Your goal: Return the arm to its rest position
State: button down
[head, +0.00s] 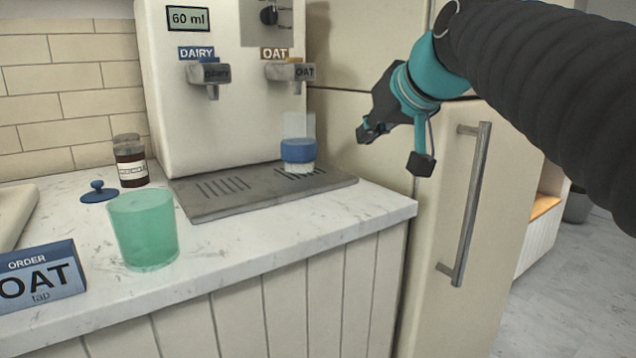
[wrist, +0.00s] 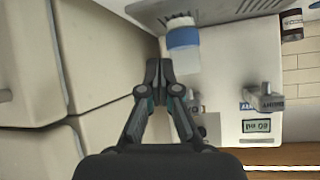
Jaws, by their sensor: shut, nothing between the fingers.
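My gripper (head: 366,133) is at the upper right in the head view, in front of the cream cabinet and to the right of the drip tray. It is shut and empty; in the wrist view its fingertips (wrist: 159,72) meet. A clear cup with a blue band (head: 298,150) stands on the grey drip tray (head: 215,208) under the OAT tap (head: 290,71). White shows at its bottom. The cup also shows in the wrist view (wrist: 183,38), apart from my fingers.
The dispenser (head: 165,110) also has a DAIRY tap (head: 208,74) and a display reading 60 ml. A green cup (head: 143,228), a dark jar (head: 130,160), a blue lid (head: 99,192) and an ORDER OAT sign (head: 40,280) stand on the counter. A cabinet handle (head: 465,205) sticks out below my arm.

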jog(key=s+d+f+m+g+h, duration=0.1)
jog(key=s+d+f, duration=0.1)
jog(key=s+f, duration=0.5)
jog(key=s+d+f+m+g+h, duration=0.1)
jog(key=s+f, duration=0.6)
jog(key=f, duration=0.8)
jog(key=s+d+f+m+g+h, duration=0.1)
jog(key=s+d+f+g+h, duration=0.1)
jog(key=s+d+f, duration=0.2)
jog(key=s+f, duration=0.3)
jog(key=f, duration=0.4)
jog(key=shift+s+d+g, duration=0.25)
jog(key=shift+d+g, duration=0.15)
